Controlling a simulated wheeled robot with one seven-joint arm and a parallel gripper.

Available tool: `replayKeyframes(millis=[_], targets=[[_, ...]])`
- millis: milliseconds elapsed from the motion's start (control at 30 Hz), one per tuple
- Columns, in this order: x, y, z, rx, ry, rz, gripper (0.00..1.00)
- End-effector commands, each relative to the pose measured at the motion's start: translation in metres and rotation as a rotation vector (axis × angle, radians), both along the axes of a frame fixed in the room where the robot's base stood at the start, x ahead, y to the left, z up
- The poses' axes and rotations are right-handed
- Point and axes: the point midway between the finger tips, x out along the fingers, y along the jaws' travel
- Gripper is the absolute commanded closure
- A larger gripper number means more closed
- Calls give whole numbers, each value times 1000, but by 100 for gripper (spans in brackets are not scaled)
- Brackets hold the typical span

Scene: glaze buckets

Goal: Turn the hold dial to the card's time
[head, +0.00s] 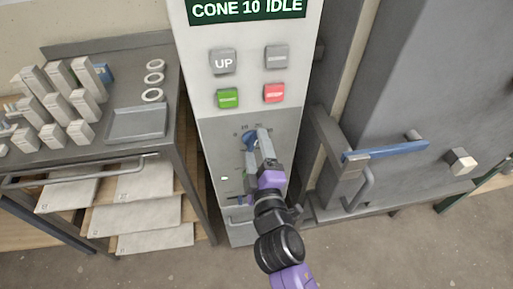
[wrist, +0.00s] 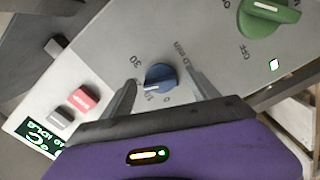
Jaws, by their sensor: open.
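The blue hold dial (wrist: 160,76) is on the grey lower panel, with "HOLD min" and numbers such as 0, 10 and 30 printed around it. A white mark on it lies on the side near the 10; its exact reading is unclear. In the head view the dial (head: 248,141) is partly hidden by my gripper (head: 258,138). My gripper is open, with one finger on each side of the dial in the wrist view; whether they touch it I cannot tell. I cannot make out a card showing a time.
A green dial (wrist: 268,14) marked OFF is on the same panel. Above are the green button (head: 228,98), red button (head: 274,93), UP button (head: 223,62) and display (head: 247,9) reading "CONE 10 IDLE". A metal bench (head: 180,118) stands left, a blue-handled door (head: 440,85) right.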

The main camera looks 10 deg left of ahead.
Motion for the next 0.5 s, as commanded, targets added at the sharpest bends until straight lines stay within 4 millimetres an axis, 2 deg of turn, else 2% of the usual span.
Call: replayKeyframes(millis=[300, 500], targets=[[-45, -12, -1, 2, 3, 1, 31], [-66, -19, -1, 1, 1, 0, 31]])
